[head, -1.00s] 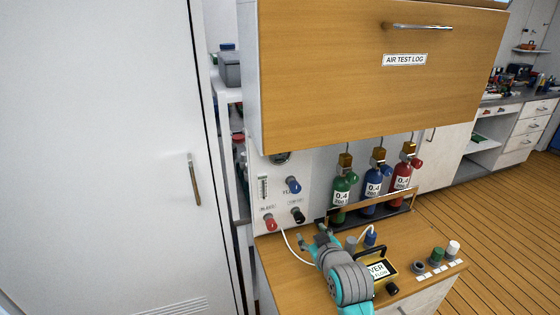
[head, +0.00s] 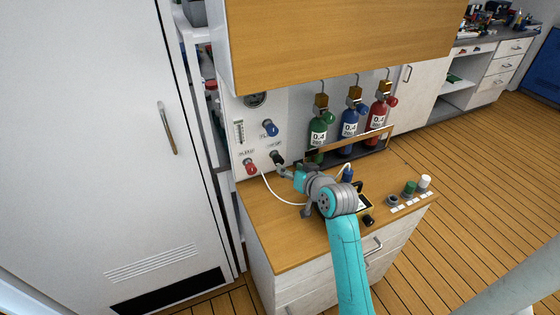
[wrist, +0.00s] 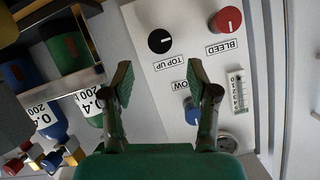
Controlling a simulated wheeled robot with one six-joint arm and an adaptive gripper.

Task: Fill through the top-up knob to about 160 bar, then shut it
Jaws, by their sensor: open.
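The black top-up knob (head: 277,157) is on the white panel (head: 262,150), right of the red bleed knob (head: 250,167) and below the blue flow knob (head: 270,128). My gripper (head: 284,172) is just in front of and below the top-up knob. In the wrist view the top-up knob (wrist: 159,41) lies ahead, between and beyond the open, empty fingertips (wrist: 160,76), apart from them. Its white mark points sideways. The round gauge (head: 255,99) sits under the cabinet; its edge shows in the wrist view (wrist: 229,142), and its reading is too small to tell.
Green (head: 317,132), blue (head: 349,122) and red (head: 378,112) bottles stand in a rack right of the panel. The wooden cabinet (head: 340,45) overhangs the counter (head: 280,235). A white hose (head: 280,201) crosses the counter. Several caps stand at its right edge.

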